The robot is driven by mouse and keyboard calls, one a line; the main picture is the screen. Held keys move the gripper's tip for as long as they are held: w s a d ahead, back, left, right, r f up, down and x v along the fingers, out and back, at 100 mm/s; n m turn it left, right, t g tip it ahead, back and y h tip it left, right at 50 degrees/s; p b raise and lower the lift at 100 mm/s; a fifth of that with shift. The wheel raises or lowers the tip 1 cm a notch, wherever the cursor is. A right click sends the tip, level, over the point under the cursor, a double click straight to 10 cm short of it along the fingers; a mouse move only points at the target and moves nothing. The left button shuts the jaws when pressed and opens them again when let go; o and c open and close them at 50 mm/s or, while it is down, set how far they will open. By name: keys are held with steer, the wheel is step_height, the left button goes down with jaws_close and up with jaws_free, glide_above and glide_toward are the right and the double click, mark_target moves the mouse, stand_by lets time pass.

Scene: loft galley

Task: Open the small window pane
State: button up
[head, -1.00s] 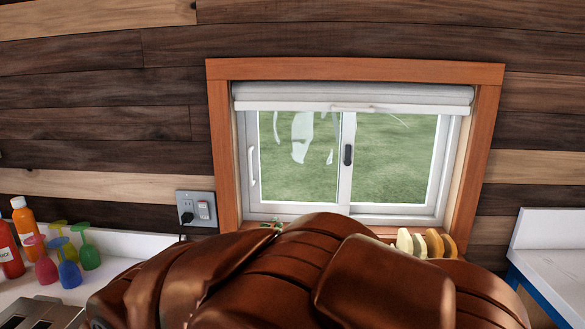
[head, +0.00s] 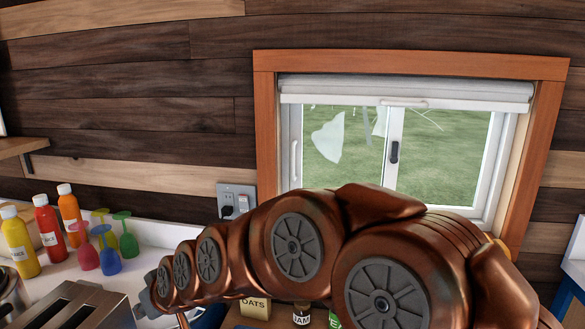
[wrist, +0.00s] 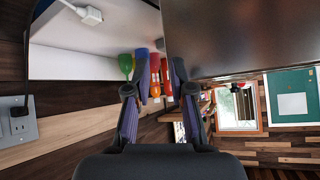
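The small window has a white frame and two side-by-side panes, and it looks shut. The left pane (head: 350,165) has a white upright handle (head: 294,160) on its left edge. A dark latch (head: 394,152) sits on the middle bar (head: 393,175). My copper-coloured arm crosses in front of the sill and hides the bottom of the window. In the wrist view my gripper (wrist: 153,78) is open and empty, with its two dark fingers apart. The wrist view points away from the window, toward the counter, and does not show the handle.
A rolled white blind (head: 405,92) covers the window top. Left on the counter stand sauce bottles (head: 48,228), coloured goblets (head: 103,245) and a metal toaster (head: 80,305). A socket with a plug (head: 236,200) is on the wall left of the window.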

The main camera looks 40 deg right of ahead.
mark_target(293, 164)
steer(key=w+d+r+m+t+h+b, duration=0.15)
steer(key=w+d+r+t+h, duration=0.25)
steer(key=w+d+r, duration=0.4)
steer(key=w+d+r+m+t+h+b, duration=0.1)
steer(key=w+d+r+m+t+h, duration=0.25)
steer(key=w+d, duration=0.45)
steer(key=s+d+r+m+g+h+b, duration=0.1)
steer(key=s+d+m+g+h, duration=0.4)
steer(key=d+h, duration=0.5)
steer(key=s+d+r+m+g+h, duration=0.1)
steer(key=s+d+m+g+h, duration=0.45)
steer(key=d, duration=0.85)
steer(key=shift+w+d+r+n+t+p, duration=0.25)
steer(key=shift+d+r+t, duration=0.25)
steer(key=shift+d, duration=0.6)
steer(key=shift+w+d+r+n+t+p, duration=0.1)
steer(key=shift+w+d+r+t+p, duration=0.35)
steer(key=shift+d, duration=0.6)
steer(key=shift+w+d+r+n+t+p, duration=0.15)
steer(key=shift+w+d+r+n+t, duration=0.15)
steer(key=shift+d+r, duration=0.6)
steer(key=shift+d+f, duration=0.2)
steer(key=shift+f, duration=0.05)
steer(key=shift+c, duration=0.2)
jaws_close()
